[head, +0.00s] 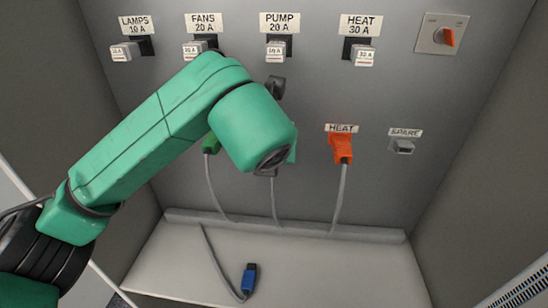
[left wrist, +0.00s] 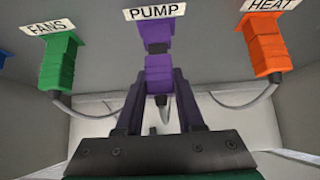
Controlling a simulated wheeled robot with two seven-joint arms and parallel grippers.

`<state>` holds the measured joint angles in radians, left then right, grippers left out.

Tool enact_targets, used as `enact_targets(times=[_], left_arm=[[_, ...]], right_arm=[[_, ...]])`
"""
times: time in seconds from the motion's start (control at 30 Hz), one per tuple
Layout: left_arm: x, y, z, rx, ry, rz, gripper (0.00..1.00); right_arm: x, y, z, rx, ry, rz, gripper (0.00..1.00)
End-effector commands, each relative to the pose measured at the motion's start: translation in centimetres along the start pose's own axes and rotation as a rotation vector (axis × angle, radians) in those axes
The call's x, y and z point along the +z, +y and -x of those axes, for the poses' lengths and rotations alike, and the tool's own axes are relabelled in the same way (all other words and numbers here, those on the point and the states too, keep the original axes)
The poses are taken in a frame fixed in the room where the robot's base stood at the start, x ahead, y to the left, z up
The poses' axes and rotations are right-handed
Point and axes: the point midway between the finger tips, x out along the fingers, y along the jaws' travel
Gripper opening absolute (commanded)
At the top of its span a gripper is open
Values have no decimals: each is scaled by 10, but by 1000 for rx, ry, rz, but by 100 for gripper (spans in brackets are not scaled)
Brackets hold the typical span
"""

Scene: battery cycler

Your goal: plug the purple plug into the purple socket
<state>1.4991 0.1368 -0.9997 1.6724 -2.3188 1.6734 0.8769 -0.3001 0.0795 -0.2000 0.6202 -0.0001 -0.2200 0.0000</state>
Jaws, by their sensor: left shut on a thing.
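The purple plug (left wrist: 159,76) is in the middle of the left wrist view, upright beneath the PUMP label. My left gripper (left wrist: 160,88) is shut on it, with one finger on each side. The purple socket (left wrist: 165,32) is just above the plug, under that label. A short dark section shows between the purple socket and the purple plug body; I cannot tell whether the plug's tip is inside the socket. In the head view my green left arm hides the plug, the socket and the fingers. My right gripper is not in view.
A green plug (left wrist: 58,65) sits under FANS and an orange plug (left wrist: 266,48) under HEAT, on either side. A blue plug (head: 249,277) lies on the cabinet floor (head: 340,270). The SPARE outlet (head: 402,146) is empty.

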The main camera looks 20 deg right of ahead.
Motion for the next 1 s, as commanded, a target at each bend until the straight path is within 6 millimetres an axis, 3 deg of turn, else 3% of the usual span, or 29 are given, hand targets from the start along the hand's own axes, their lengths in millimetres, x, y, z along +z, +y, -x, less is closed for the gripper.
enact_targets(times=[1.0], left_arm=[[11,-1,-10,-2,-1,-1,6]], right_arm=[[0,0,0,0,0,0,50]])
